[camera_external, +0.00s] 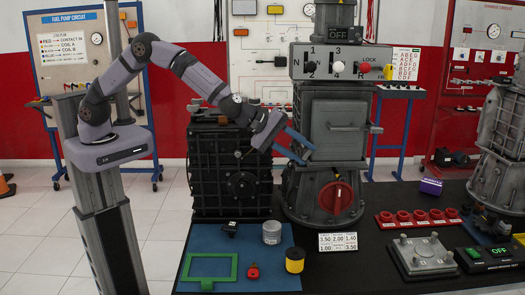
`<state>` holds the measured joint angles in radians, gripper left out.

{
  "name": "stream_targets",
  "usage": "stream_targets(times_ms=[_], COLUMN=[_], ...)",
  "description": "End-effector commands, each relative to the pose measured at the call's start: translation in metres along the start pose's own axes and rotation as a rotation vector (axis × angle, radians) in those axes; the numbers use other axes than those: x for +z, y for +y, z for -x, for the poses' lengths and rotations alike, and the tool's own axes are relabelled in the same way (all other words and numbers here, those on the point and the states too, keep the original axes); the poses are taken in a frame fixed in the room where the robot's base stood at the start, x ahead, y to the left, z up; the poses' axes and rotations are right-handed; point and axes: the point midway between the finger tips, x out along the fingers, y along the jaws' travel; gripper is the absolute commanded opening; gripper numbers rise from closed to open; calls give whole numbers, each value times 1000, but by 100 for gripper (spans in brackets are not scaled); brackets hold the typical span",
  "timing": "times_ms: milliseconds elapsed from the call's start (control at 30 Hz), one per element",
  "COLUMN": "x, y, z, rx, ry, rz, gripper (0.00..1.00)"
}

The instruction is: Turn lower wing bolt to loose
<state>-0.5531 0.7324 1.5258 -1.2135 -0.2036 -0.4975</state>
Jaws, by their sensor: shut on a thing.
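A grey machine column (338,115) stands right of centre, with a square door that has a bar handle on its front. My gripper (307,154), with blue fingers, reaches from the left to the lower left edge of this door. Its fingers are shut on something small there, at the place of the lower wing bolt. The bolt itself is hidden or too small to make out, so its turn angle cannot be read.
A red round knob (336,197) sits low on the column, below my gripper. A dark ribbed gearbox (226,172) stands close on the left, under my forearm. A blue mat (215,244) with small parts lies in front. A panel (340,63) with switches is above.

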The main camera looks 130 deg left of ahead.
Motion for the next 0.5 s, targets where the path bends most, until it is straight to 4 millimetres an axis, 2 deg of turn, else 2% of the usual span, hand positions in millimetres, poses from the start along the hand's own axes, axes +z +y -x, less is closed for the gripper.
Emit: stream_targets(times_ms=[33, 500], x=[0, 0], y=[-5, -11], z=[-3, -6], rx=[9, 139], ry=[-1, -1], rz=[-1, 1], gripper=[12, 12])
